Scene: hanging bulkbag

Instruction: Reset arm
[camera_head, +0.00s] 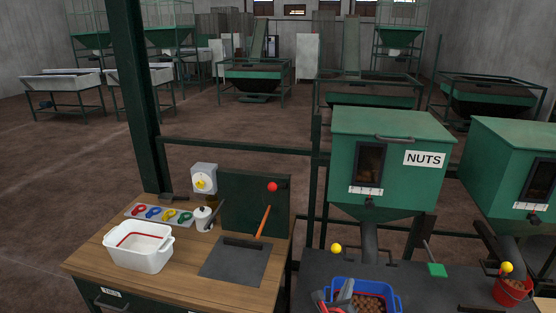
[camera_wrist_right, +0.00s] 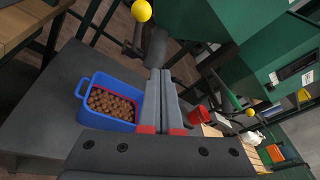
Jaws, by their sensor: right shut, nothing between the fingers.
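My right gripper (camera_head: 337,299) is at the bottom edge of the head view, in front of the left part of a blue crate (camera_head: 366,282) of brown nuts. In the right wrist view, my right gripper (camera_wrist_right: 160,72) has its two grey fingers together with nothing between them. The blue crate (camera_wrist_right: 100,122) stands on the dark table to the left of the fingers there, with a red band inside it around the nuts. Whether the fingers touch it I cannot tell. My left gripper is in neither view.
The green NUTS hopper (camera_head: 388,155) stands behind the crate, its spout above the dark table. A lever with a yellow ball (camera_head: 336,248) is near the crate. A red bucket (camera_head: 511,292) stands right. A wooden bench (camera_head: 95,257) at left carries a white tub (camera_head: 138,258).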

